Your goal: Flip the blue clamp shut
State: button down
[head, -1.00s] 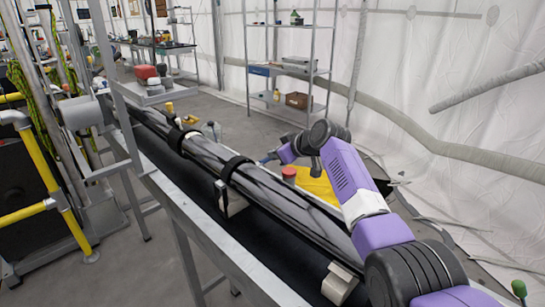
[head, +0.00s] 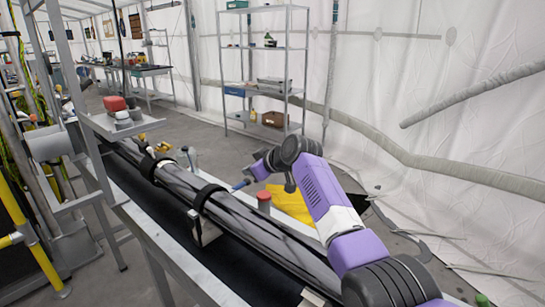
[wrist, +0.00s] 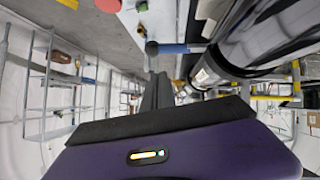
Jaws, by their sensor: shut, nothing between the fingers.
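The blue clamp lever (head: 240,184) is a short bar sticking out to the right from beside a black band (head: 207,194) around the long dark tube bundle (head: 255,225). In the wrist view the blue lever (wrist: 176,48) lies crosswise just beyond my fingertips, its free end dark and rounded. My gripper (wrist: 155,76) is shut and empty, pointing at the lever's free end; whether it touches cannot be told. In the head view my gripper (head: 256,173) is small and partly hidden by my wrist, just right of the lever.
A red-capped post (head: 264,198) stands close below my gripper, beside a yellow sheet (head: 290,203). A second black band (head: 155,166) circles the bundle farther back. A metal shelf (head: 264,70) stands behind on the floor. The tent wall (head: 430,110) lies to the right.

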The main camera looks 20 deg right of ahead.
jog(key=d+p+v, duration=0.1)
jog(key=p+v, duration=0.8)
jog(key=v, duration=0.1)
jog(key=shift+w, duration=0.35)
jog(key=shift+r, duration=0.1)
